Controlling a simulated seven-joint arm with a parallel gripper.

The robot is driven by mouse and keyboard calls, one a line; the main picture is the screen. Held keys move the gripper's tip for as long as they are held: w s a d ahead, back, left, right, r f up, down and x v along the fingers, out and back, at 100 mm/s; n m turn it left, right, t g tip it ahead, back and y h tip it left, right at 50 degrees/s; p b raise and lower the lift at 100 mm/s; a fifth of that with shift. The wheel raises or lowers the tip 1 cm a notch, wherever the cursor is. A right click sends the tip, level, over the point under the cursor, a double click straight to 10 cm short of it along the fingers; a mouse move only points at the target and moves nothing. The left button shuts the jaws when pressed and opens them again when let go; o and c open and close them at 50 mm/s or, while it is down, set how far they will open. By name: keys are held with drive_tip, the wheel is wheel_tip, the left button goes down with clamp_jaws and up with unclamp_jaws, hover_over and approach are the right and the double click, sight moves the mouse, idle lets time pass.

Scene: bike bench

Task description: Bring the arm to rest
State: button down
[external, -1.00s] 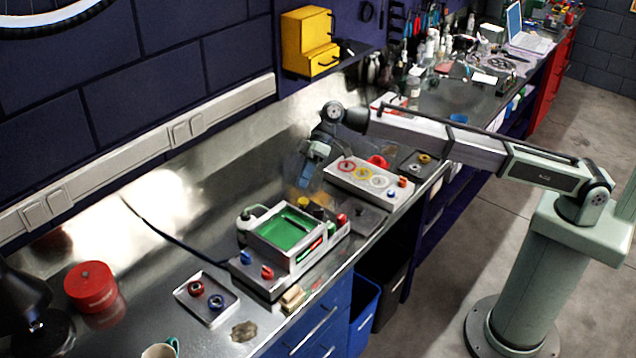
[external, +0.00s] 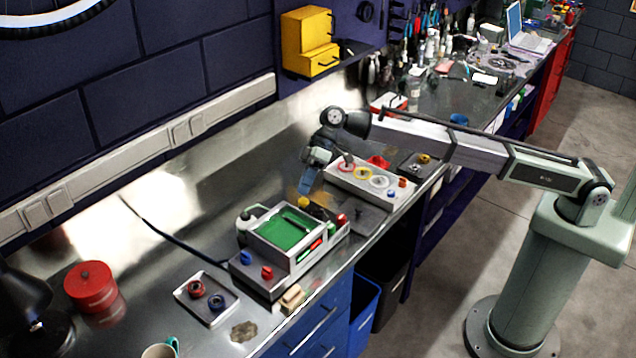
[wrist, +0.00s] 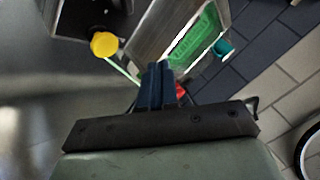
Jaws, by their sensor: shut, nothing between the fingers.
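My gripper (external: 308,184) hangs from the bent arm above the steel bench, just left of the white tray with coloured rings. In the wrist view its two dark blue fingers (wrist: 157,68) are together with nothing between them. They point toward a fixture with a green panel (wrist: 195,42), which also stands in front of my gripper in the external view (external: 284,228). A yellow knob (wrist: 103,44) shows left of the fingers in the wrist view.
The white tray (external: 338,178) with rings stands close right of my gripper. A small tray (external: 200,287) with two rings and a red tin (external: 91,287) are at the front left. A yellow cabinet (external: 308,42) hangs on the wall. Bare steel (external: 215,205) lies left of the gripper.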

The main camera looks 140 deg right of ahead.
drive_tip(key=w+a+m+g, duration=0.1)
drive_tip(key=w+a, duration=0.9)
drive_tip(key=a, duration=0.3)
drive_tip(key=w+a+f+y, duration=0.1)
drive_tip(key=a+f, duration=0.4)
drive_tip(key=s+a+f+n+g, duration=0.1)
drive_tip(key=s+a+f+g, duration=0.15)
drive_tip(key=a+f, duration=0.75)
drive_tip(key=s+a+f+g+y, duration=0.1)
drive_tip(key=s+a+f, duration=0.4)
drive_tip(key=f, duration=0.9)
drive_tip(key=s+a+f+n+g, duration=0.1)
drive_tip(key=s+a+f+g, duration=0.1)
drive_tip(key=a+f, duration=0.9)
drive_tip(key=s+a+f+n+g, duration=0.2)
drive_tip(key=s+a+f, duration=0.6)
drive_tip(key=s+f, duration=0.25)
drive_tip(key=s+a+f+n+g, duration=0.1)
drive_tip(key=s+a+f+g, duration=0.2)
drive_tip(key=s+a+f, duration=0.55)
drive_tip(key=s+a+f+n+g+h, duration=0.1)
drive_tip(key=s+a+f, duration=0.1)
drive_tip(key=s, duration=0.8)
drive_tip(key=s+a+f+n+g+h, duration=0.1)
drive_tip(key=s+a+g, duration=0.1)
drive_tip(key=s, duration=0.8)
drive_tip(key=s+a+f+n+g+h, duration=0.1)
drive_tip(key=s+a+f+n, duration=0.1)
drive_tip(key=s, duration=0.9)
drive_tip(key=shift+f, duration=0.35)
